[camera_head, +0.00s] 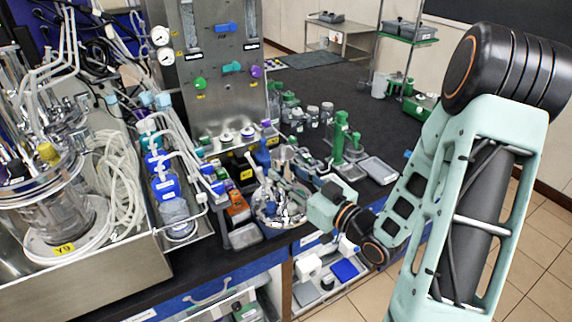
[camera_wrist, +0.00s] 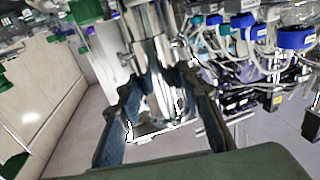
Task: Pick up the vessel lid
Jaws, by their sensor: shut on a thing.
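The vessel lid (camera_head: 268,210) appears as a shiny metal piece with upright fittings near the front edge of the dark bench. My gripper (camera_head: 290,195) reaches it from the right, and its fingers are hard to make out there. In the wrist view, my gripper (camera_wrist: 165,115) has its two blue-padded fingers on either side of a bright metal part of the lid (camera_wrist: 150,55). It is shut on this part. The lid's underside and full outline are hidden, and I cannot tell whether it is clear of the bench.
A glass bioreactor vessel (camera_head: 60,215) with tubing stands in a steel tray at left. Blue-capped bottles (camera_head: 165,185) stand close to the left of the lid. Green stands (camera_head: 340,135) and a grey tray (camera_head: 378,170) lie behind. The far bench is mostly clear.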

